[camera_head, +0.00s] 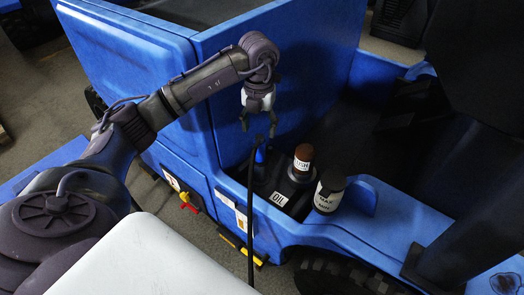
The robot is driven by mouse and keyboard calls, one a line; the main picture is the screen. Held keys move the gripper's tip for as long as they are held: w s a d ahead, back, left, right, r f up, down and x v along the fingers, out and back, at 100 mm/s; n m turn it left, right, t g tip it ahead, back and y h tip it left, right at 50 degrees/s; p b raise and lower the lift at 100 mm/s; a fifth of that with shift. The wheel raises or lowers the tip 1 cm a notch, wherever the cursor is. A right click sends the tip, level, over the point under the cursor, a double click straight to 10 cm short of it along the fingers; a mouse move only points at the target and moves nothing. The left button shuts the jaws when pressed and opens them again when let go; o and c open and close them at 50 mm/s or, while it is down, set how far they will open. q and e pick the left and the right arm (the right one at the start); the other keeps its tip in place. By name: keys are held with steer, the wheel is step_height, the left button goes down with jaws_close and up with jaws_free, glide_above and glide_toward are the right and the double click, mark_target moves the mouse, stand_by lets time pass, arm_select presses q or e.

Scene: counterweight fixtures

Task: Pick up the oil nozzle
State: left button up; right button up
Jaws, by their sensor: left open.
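The oil nozzle (260,156), dark with a blue part, stands upright in a holder beside the "OIL" label (279,199) on the blue vehicle. A thin black hose (251,215) runs from its top down the vehicle's side. My left gripper (258,120) hangs from above, fingers pointing down and apart, just above the nozzle's top. It holds nothing that I can see. Whether a finger touches the hose or nozzle is too small to tell. My right gripper is out of view.
A brown-capped bottle (302,163) and a dark-capped jar (329,191) stand close to the right of the nozzle. The tall blue vehicle panel (290,70) rises behind the gripper. A red and yellow valve (188,203) sits on the vehicle's side.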

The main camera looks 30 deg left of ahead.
mark_target(259, 138)
arm_select(q)
step_height(259, 138, down, 5)
steer(key=shift+r, duration=0.2)
steer(key=shift+f+b, duration=0.45)
steer(key=shift+f, duration=0.3)
step_height(259, 138, down, 4)
steer(key=shift+f+b, duration=0.1)
steer(key=shift+b, duration=0.35)
jaws_close()
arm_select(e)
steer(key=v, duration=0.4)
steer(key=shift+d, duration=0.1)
